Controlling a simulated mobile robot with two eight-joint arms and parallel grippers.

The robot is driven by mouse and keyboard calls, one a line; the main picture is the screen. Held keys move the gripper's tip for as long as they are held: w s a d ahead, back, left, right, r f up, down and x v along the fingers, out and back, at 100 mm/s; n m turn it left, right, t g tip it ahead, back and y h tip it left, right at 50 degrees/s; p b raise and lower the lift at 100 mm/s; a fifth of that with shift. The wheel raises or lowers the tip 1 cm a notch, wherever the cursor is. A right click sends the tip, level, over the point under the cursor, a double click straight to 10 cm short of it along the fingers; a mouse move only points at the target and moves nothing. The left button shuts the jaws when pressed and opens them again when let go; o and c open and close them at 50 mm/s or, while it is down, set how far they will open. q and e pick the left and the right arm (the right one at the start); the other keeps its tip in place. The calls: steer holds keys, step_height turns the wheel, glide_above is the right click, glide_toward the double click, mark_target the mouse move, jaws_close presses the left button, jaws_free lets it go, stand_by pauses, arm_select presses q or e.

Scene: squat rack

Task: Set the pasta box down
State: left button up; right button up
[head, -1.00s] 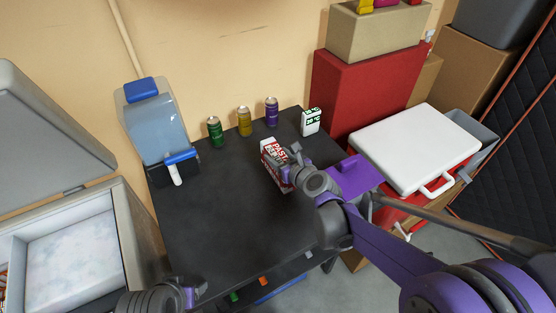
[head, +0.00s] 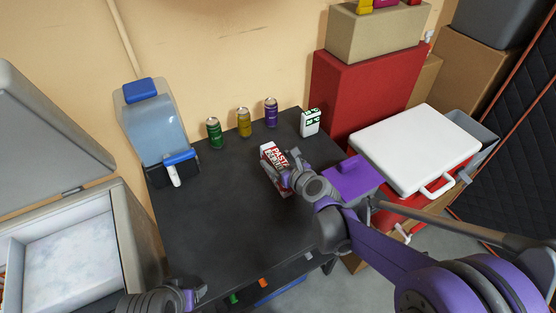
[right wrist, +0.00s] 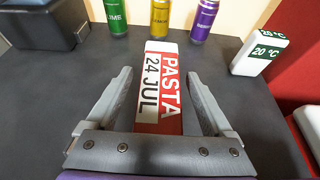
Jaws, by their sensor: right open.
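The pasta box (head: 272,160), red and white, is on the black table (head: 205,225) in the head view. In the right wrist view the pasta box (right wrist: 161,90) shows its "PASTA 24 JUL" label. My right gripper (head: 284,172) is at the box. In the right wrist view my right gripper (right wrist: 160,95) is open, its two fingers on either side of the box with gaps to both. The box's lower part is hidden behind the gripper's palm. My left gripper (head: 192,295) is at the bottom edge of the head view, its fingers too unclear to read.
Green (head: 214,133), yellow (head: 244,122) and purple (head: 271,112) cans stand along the table's back. A white "20 °C" block (head: 310,123) is to their right. A water dispenser (head: 158,130) stands back left. An open chest freezer (head: 130,240) is at left. The table's front middle is clear.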

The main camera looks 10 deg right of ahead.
arm_select(q)
steer(key=shift+r+p, duration=0.8)
steer(key=shift+r, duration=0.15)
arm_select(e)
steer(key=v, duration=1.2)
steer(key=shift+r, duration=0.2)
